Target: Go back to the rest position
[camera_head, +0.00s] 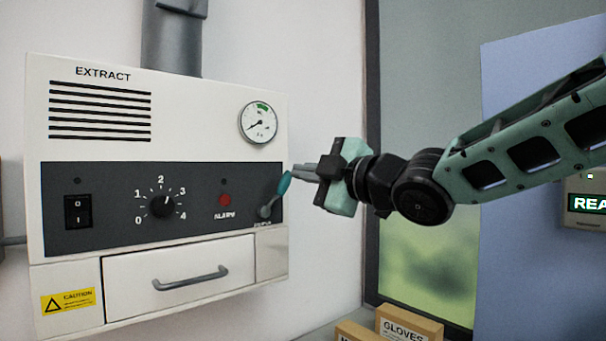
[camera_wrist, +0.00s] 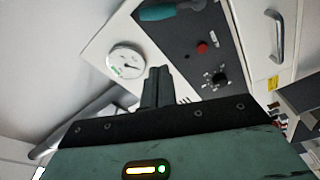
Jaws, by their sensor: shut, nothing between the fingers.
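My gripper (camera_head: 305,172) is shut and empty, at the right side of the white extract unit (camera_head: 200,100) in the head view. Its fingertips appear close to the teal-handled lever (camera_head: 284,184) on the unit's dark panel; I cannot tell whether they touch. In the wrist view the shut fingers (camera_wrist: 156,86) point toward the unit, with the teal handle (camera_wrist: 170,10) at the top edge. My arm comes in from the right.
The unit carries a gauge (camera_head: 261,122), a dial (camera_head: 162,207), a rocker switch (camera_head: 78,212), a red alarm button (camera_head: 225,200) and a drawer with a grey handle (camera_head: 190,279). A gloves box (camera_head: 408,325) sits below. A display (camera_head: 588,203) is at far right.

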